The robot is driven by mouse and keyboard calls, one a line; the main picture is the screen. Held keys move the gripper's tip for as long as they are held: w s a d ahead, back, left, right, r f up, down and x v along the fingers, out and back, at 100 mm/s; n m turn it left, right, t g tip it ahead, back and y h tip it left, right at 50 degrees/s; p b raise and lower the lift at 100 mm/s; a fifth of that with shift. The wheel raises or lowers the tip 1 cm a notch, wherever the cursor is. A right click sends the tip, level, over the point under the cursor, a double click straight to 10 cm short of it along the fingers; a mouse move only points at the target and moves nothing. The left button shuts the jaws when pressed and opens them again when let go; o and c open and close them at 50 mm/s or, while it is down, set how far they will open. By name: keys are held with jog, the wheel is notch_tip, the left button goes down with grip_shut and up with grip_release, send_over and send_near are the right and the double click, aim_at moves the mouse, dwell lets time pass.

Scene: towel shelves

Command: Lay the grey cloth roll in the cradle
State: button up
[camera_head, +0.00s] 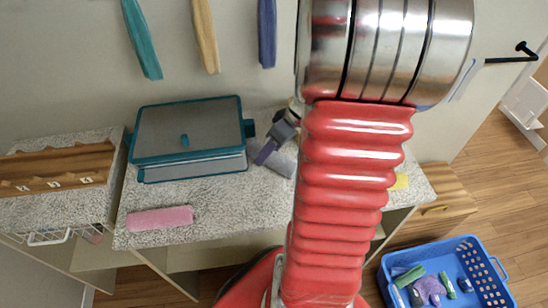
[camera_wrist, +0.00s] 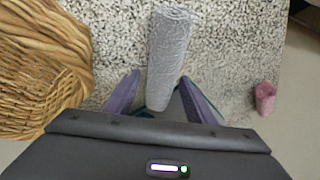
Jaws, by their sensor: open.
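The grey cloth roll (camera_wrist: 170,40) lies on the speckled counter in the wrist view. Its near end is between the two purple fingers of my gripper (camera_wrist: 160,78), which are open with one on each side. In the head view the grey roll (camera_head: 280,165) shows partly beside my gripper (camera_head: 265,155), just left of my red arm. A wooden rack with a scalloped edge and small number labels, which looks like the cradle (camera_head: 75,160), stands on the counter at the far left. It is not in the wrist view.
A teal-edged box (camera_head: 190,125) stands between rack and grey roll. A pink roll (camera_head: 160,218) lies near the counter's front edge. A wicker basket (camera_wrist: 40,65) is close at left in the wrist view. A blue basket (camera_head: 388,293) is on the floor. My arm hides the middle.

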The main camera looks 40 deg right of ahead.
jog(key=shift+c, duration=0.4)
jog(key=c, duration=0.8)
jog(key=shift+r, duration=0.2)
notch_tip(320, 180, up, 18)
jog(key=shift+f, duration=0.15)
dwell(0.3)
dwell(0.8)
